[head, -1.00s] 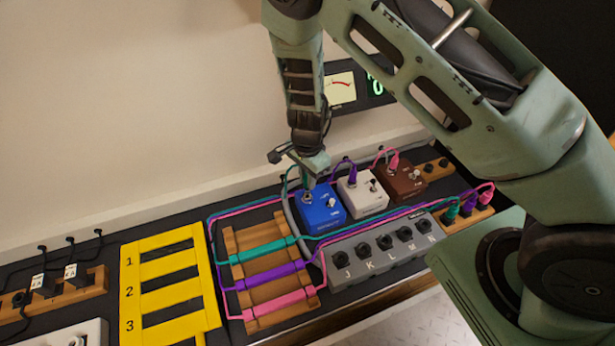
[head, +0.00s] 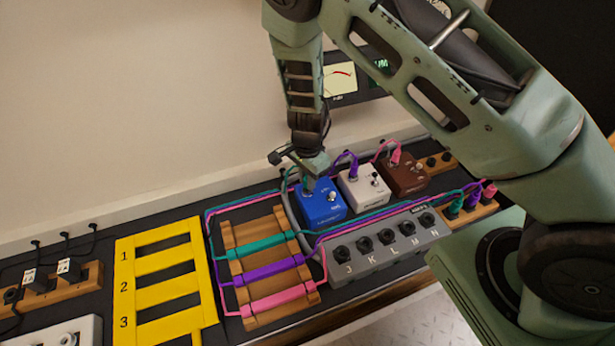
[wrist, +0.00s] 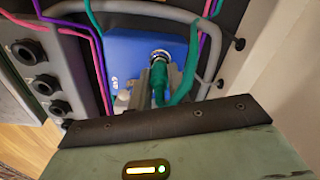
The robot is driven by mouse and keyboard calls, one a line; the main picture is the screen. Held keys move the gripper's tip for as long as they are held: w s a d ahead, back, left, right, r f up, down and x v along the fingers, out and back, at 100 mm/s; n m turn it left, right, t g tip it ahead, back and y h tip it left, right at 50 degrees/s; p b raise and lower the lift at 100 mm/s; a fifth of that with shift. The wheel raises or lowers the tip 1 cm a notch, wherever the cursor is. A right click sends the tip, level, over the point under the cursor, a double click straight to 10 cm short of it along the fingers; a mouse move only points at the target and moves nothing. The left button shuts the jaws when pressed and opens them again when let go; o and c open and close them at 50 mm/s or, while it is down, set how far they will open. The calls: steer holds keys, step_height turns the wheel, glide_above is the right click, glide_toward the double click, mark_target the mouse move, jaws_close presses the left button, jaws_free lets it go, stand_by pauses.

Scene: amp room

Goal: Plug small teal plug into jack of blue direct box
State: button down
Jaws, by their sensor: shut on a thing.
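The blue direct box (head: 325,212) stands on the dark bench, left of a white box. In the wrist view, the blue box (wrist: 130,60) lies just beyond my fingers. My gripper (head: 307,186) is over its back left corner, shut on the small teal plug (wrist: 158,78). The plug's end meets the silver-ringed jack (wrist: 160,54) on the box top; how deep it sits cannot be told. A teal cable (wrist: 190,60) curves away from the plug. In the head view my gripper mostly hides plug and jack.
White (head: 362,188) and brown (head: 405,175) boxes hold a purple and a pink plug. A grey jack strip (head: 385,255) stands in front, a wooden cable rack (head: 265,220) and yellow slotted frame (head: 165,240) at left. A grey cable (wrist: 212,45) runs beside the blue box.

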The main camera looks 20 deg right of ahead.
steer(key=c, duration=1.2)
jaws_free()
steer(key=shift+c, duration=0.2)
step_height(320, 180, up, 17)
steer(key=p, duration=0.9)
steer(key=shift+r+p, duration=0.2)
steer(key=shift+p, duration=0.1)
